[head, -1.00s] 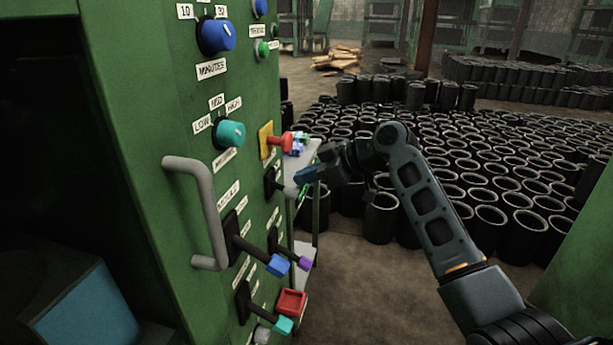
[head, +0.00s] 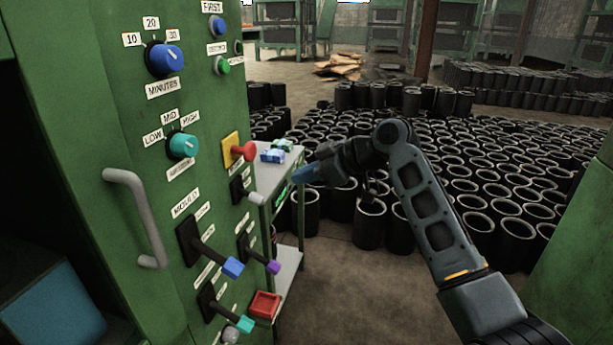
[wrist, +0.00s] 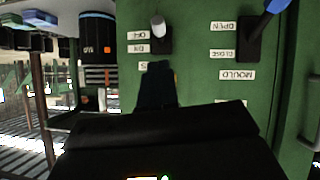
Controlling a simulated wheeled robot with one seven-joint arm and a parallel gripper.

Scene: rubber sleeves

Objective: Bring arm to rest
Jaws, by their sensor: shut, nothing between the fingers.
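My gripper (head: 303,173) is at the end of my dark arm in the middle of the head view, clear of the green machine panel (head: 95,110) and just right of its controls. Its fingers are together with nothing between them. In the wrist view my gripper (wrist: 157,75) points toward the panel, below a white-tipped toggle (wrist: 158,27) and beside labels that show upside down. In the head view the white-tipped toggle (head: 256,198) sits under a red knob on a yellow plate (head: 240,150). A gap shows between my gripper and the panel.
A grey shelf (head: 268,178) with small coloured blocks (head: 273,155) stands just behind the panel edge. Levers with blue (head: 233,267) and purple ends stick out of the panel. Many black sleeves (head: 470,170) cover the floor beyond. Open floor (head: 340,290) lies below my arm.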

